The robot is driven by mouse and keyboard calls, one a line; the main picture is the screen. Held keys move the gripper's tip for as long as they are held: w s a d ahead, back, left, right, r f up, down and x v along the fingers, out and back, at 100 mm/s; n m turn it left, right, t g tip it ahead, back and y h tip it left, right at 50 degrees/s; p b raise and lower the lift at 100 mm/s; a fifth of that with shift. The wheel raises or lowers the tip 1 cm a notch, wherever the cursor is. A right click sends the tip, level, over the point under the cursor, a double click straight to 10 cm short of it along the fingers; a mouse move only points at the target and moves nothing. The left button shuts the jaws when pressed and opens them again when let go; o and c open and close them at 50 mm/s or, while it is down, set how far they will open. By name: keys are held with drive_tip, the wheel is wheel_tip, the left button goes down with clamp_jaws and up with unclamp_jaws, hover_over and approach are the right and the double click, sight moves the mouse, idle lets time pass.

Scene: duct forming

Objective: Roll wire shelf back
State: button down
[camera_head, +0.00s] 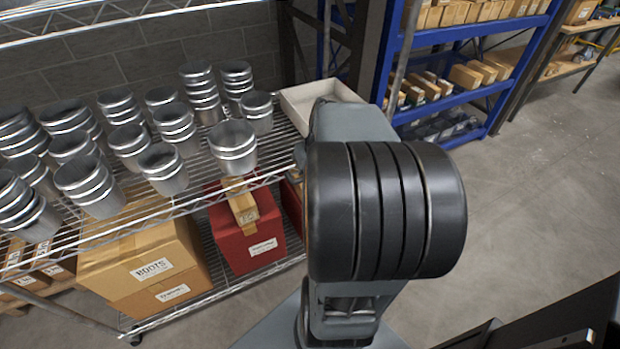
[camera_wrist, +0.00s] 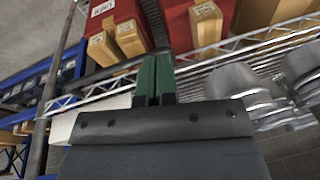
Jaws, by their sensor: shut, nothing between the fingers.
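The wire shelf (camera_head: 190,204) is a chrome rack on casters at the left of the head view, standing by a grey block wall. Its upper deck holds many stacked metal cups (camera_head: 165,168). In the wrist view, which looks upside down, its edge truss (camera_wrist: 219,49) runs diagonally behind my gripper (camera_wrist: 155,62). The two green fingers are together with nothing between them, and their tips overlap the shelf's edge in the picture. I cannot tell whether they touch it. In the head view my arm hides the gripper and the shelf's right end.
A cardboard box (camera_head: 135,250) and a red bin (camera_head: 238,255) sit on the lower deck. A white tray (camera_head: 290,98) is at the upper deck's right end. A blue shelving unit (camera_head: 470,32) with boxes stands behind. The concrete floor at right is open.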

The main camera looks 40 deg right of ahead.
drive_tip(key=d+f+n+t+y+b, duration=0.1)
drive_tip(key=d+f+n+t+b, duration=0.25)
drive_tip(key=d, duration=0.55)
drive_tip(key=w+d+r+n+y, duration=0.1)
drive_tip(key=w+d+r+n, duration=0.2)
drive_tip(key=n, duration=1.1)
drive_tip(key=w+a+r+x, duration=0.1)
drive_tip(key=x, duration=0.9)
drive_tip(key=shift+f+t, duration=0.15)
drive_tip(key=shift+t, duration=0.3)
drive_tip(key=shift+n, duration=0.25)
